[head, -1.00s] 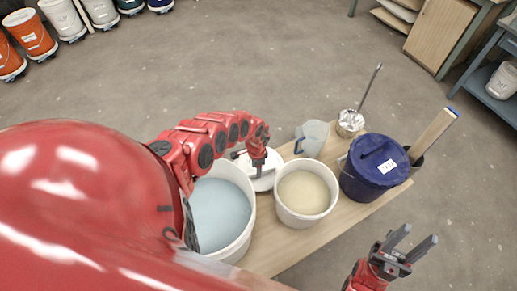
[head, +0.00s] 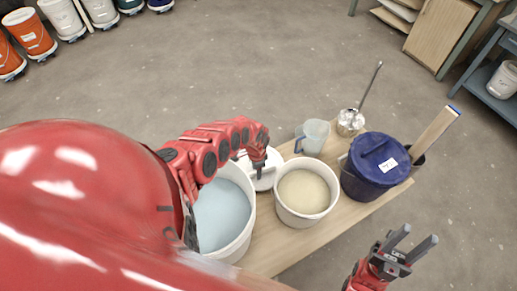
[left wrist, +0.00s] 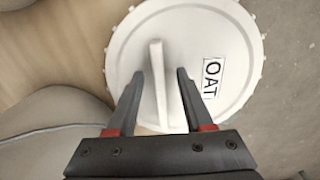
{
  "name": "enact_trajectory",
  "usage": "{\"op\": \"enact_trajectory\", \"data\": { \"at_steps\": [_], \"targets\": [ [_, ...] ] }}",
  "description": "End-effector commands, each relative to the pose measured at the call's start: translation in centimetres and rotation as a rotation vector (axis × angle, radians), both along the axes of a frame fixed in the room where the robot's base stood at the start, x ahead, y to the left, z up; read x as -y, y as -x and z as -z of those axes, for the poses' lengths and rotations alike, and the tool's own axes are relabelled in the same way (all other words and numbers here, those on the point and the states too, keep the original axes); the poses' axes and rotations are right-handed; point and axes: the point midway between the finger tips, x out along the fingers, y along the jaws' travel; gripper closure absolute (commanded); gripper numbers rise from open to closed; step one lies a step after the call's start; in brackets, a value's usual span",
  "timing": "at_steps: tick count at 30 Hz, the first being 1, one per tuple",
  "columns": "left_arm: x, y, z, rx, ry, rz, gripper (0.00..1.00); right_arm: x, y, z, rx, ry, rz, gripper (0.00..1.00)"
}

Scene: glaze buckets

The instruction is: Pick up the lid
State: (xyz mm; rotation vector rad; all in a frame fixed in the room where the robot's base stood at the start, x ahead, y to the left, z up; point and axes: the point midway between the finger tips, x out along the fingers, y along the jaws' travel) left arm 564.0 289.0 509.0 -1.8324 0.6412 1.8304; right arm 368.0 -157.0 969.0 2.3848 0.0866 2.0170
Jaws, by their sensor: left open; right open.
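The white lid (left wrist: 235,50) lies flat on the wooden table, with a raised bar handle (left wrist: 157,75) across it and a label reading "OAT". In the head view the lid (head: 267,182) shows partly, behind my left arm and between the two open buckets. My left gripper (left wrist: 160,75) is open, with one finger on each side of the handle and a gap showing at both sides. In the head view my left gripper (head: 258,166) points down over the lid. My right gripper (head: 412,242) is open and empty, off the table's front edge.
A bucket of pale blue glaze (head: 222,212) and a bucket of cream glaze (head: 304,192) stand beside the lid.

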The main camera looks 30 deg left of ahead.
Motion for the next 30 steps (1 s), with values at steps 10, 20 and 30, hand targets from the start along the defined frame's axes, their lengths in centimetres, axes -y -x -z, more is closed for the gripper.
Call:
{"op": "enact_trajectory", "data": {
  "at_steps": [10, 20, 30],
  "targets": [
    [0.02, 0.03, 0.08, -0.001, 0.001, 0.000, 0.56, 0.00, 0.00, 0.06, 0.000, 0.000, 0.000, 0.55],
    [0.03, 0.05, 0.09, -0.001, 0.001, 0.000, 1.00, 0.00, 0.00, 0.06, 0.000, 0.000, 0.000, 0.55],
    [0.03, 0.05, 0.08, -0.001, 0.000, 0.000, 1.00, 0.00, 0.00, 0.06, 0.000, 0.000, 0.000, 0.55]
  ]
}}
